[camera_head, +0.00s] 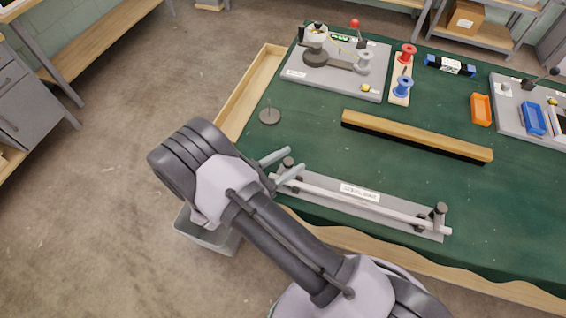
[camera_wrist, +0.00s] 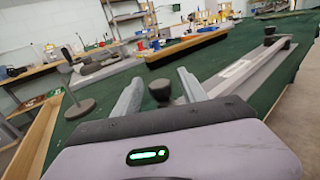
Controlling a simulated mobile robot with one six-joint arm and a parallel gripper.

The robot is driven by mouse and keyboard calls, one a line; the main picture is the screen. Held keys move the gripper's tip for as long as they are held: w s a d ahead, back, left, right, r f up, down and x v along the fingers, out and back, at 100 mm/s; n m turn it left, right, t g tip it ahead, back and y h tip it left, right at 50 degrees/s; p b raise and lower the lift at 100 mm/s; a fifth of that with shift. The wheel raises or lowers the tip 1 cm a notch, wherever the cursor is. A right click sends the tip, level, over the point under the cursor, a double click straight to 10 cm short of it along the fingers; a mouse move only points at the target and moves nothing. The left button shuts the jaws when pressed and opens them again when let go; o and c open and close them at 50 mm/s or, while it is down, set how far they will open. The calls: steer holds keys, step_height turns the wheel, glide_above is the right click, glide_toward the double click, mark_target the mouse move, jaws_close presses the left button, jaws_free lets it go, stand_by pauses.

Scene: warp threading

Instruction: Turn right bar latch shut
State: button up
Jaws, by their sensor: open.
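The bar holder is a grey plate (camera_head: 375,207) with a white label, near the table's front edge, with a long pale bar (camera_head: 350,203) lying along it. A dark-knobbed latch (camera_head: 439,210) stands at its right end; it also shows far off in the wrist view (camera_wrist: 270,32). A second dark-knobbed latch (camera_head: 287,163) stands at the left end. My gripper (camera_head: 296,158) is open at this left end. In the wrist view its two fingers (camera_wrist: 160,80) are apart, with the near knob (camera_wrist: 160,92) showing between them. I cannot tell whether they touch it.
A wooden beam with a dark underside (camera_head: 415,135) lies behind the holder. A round-based stand (camera_head: 270,115) is to the left. A grey fixture board (camera_head: 335,75), red and blue spools (camera_head: 403,87) and an orange tray (camera_head: 481,109) stand farther back. Green table surface lies clear to the right.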

steer(key=p+v, duration=0.2)
steer(key=v, duration=1.5)
steer(key=shift+s+p, duration=0.15)
steer(key=shift+p, duration=0.15)
steer(key=shift+a, duration=0.15)
